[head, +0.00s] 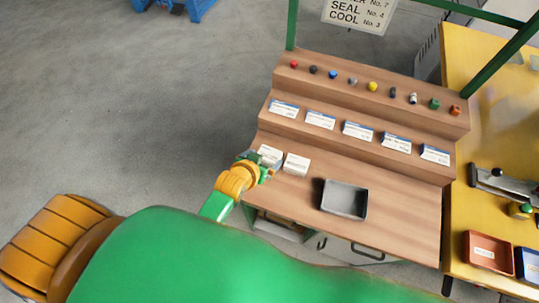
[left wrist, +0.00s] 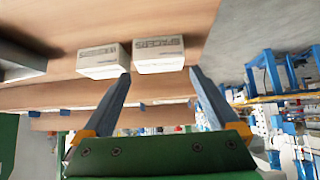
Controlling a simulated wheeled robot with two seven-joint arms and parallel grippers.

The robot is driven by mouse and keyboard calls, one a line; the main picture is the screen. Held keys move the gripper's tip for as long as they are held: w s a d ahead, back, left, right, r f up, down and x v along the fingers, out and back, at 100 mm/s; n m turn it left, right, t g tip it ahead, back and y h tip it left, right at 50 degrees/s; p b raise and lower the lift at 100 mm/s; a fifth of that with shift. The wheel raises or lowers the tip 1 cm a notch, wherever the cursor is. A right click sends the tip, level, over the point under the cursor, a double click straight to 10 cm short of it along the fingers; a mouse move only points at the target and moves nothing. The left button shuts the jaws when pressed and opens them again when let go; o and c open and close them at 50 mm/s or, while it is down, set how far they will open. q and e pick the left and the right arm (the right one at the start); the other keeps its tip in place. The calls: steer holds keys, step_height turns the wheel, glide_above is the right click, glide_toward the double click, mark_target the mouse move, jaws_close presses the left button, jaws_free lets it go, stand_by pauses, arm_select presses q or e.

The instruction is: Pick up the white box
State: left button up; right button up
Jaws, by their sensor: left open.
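Two white boxes sit side by side on the lowest wooden shelf. The left one (head: 270,154) is partly behind my left gripper (head: 264,170) in the head view, and the right one (head: 296,164) stands just beside it. In the left wrist view the same pair shows as a nearer-centre box (left wrist: 159,54) with dark inverted print and another box (left wrist: 103,62) to its left. My left gripper (left wrist: 160,77) is open and empty. Its fingertips point at the centre box, which lies just beyond them, between their lines. Whether they touch it cannot be told. My right gripper is not in view.
A grey tray (head: 344,199) stands right of the boxes on the same wooden surface. Higher steps hold several label cards (head: 320,119) and small coloured parts (head: 373,86). A yellow table (head: 465,215) with a red-brown bin (head: 488,252) is at the right.

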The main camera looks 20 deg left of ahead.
mark_target(269, 155)
arm_select(q)
steer(key=b+x, duration=0.1)
steer(key=x, duration=0.5)
steer(key=shift+f, duration=0.15)
steer(key=c, duration=1)
